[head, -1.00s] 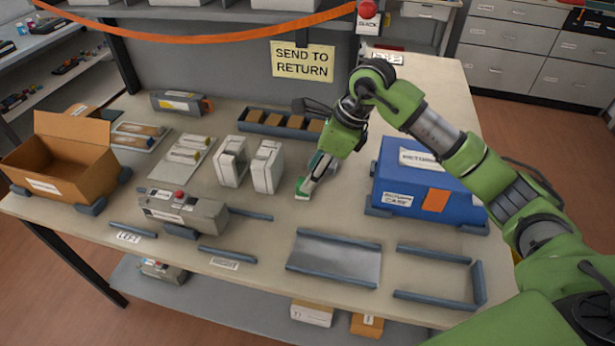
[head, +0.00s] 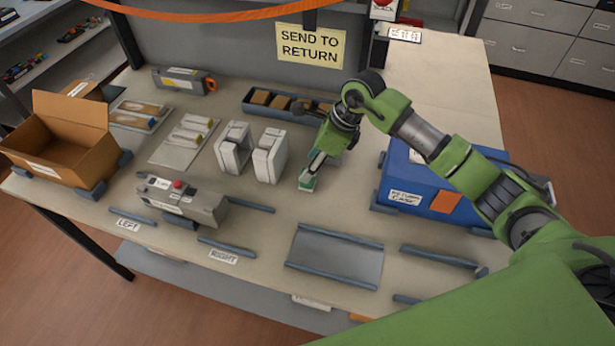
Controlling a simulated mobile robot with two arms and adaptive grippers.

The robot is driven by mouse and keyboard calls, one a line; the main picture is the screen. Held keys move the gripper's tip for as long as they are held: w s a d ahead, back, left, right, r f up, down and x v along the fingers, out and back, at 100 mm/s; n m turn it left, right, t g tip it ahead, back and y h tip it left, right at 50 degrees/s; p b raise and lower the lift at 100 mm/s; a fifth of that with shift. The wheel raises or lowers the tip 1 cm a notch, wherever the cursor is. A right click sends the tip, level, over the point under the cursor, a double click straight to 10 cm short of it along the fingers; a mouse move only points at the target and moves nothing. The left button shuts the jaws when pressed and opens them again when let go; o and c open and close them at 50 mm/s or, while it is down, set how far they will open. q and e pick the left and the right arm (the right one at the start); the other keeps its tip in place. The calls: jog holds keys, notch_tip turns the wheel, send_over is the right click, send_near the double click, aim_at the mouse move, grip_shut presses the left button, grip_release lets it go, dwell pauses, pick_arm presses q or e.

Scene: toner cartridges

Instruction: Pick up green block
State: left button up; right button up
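A small green piece (head: 307,184), which looks like the green block, shows low at the tip of my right gripper (head: 316,168). The gripper points down over the table, just right of two white upright blocks. The green piece is small and partly covered by the gripper, so I cannot tell if the fingers are around it or only above it. The finger opening is not clear. My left gripper is not in view.
Two white blocks (head: 235,148) (head: 270,155) stand close on the left. A blue case (head: 425,190) is on the right, beneath my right forearm. A dark tray with brown pieces (head: 250,105) lies behind. A grey holder (head: 335,258) sits in front; an open cardboard box (head: 62,152) is far left.

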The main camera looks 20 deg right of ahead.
jog(key=shift+f, duration=0.3)
jog(key=x, duration=0.1)
jog(key=p+x, duration=0.2)
jog(key=x, duration=0.1)
jog(key=shift+d+f, duration=0.2)
jog(key=shift+d, duration=0.05)
jog(key=shift+f, duration=0.2)
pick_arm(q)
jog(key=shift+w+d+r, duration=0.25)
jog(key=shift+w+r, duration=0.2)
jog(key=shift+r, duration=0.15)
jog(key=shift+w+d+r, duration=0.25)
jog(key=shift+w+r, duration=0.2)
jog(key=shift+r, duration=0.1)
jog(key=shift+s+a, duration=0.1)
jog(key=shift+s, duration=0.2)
pick_arm(e)
jog(key=c, duration=1.2)
